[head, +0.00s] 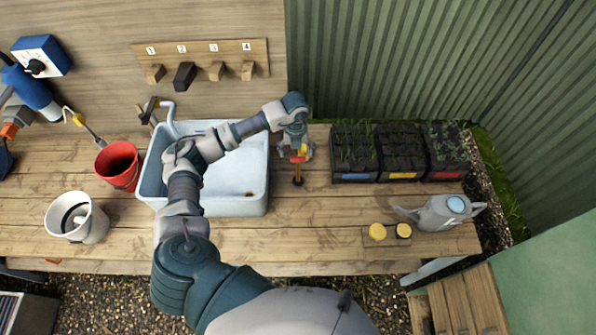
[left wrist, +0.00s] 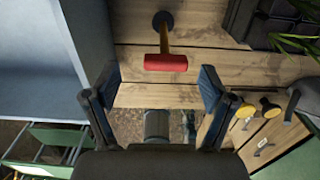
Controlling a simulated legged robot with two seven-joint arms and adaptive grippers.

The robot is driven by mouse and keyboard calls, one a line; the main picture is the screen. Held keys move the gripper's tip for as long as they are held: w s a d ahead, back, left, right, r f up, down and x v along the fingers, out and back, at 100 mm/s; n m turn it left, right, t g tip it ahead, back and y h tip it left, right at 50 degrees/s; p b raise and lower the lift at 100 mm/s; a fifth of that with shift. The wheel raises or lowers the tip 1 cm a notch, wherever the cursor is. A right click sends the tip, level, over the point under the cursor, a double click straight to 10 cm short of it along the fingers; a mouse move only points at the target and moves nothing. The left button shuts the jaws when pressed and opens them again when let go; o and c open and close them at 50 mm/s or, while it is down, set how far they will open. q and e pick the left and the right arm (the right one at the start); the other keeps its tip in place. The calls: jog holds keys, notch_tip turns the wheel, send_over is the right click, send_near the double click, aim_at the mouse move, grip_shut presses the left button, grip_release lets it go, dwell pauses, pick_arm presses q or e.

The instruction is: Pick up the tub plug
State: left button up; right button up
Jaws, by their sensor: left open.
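The tub plug (head: 298,181) has a black disc, a yellow stem and a red crossbar handle. It stands on the wooden bench just right of the pale blue tub (head: 236,207). In the left wrist view the plug's red handle (left wrist: 165,63) lies just beyond my fingertips, roughly centred between them, with the disc farther off. My left gripper (head: 301,150) is open and empty, at the handle end of the plug; its fingers also show in the left wrist view (left wrist: 159,88). The head view does not show clearly whether they touch it. My right gripper is not in view.
Black planters (head: 354,178) stand to the right of the plug. A watering can (head: 442,212) and two yellow-topped items (head: 377,232) are at the front right. A red bucket (head: 118,168) and a white bucket (head: 92,226) stand left. The bench in front of the plug is clear.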

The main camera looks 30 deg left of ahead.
aim_at(297, 157)
pick_arm(q)
jog(key=f, duration=0.2)
jog(key=f+p, duration=0.1)
jog(key=f, duration=0.1)
jog(key=shift+d, duration=0.2)
jog(key=shift+d+f, duration=0.15)
jog(key=shift+f, duration=0.1)
grip_shut()
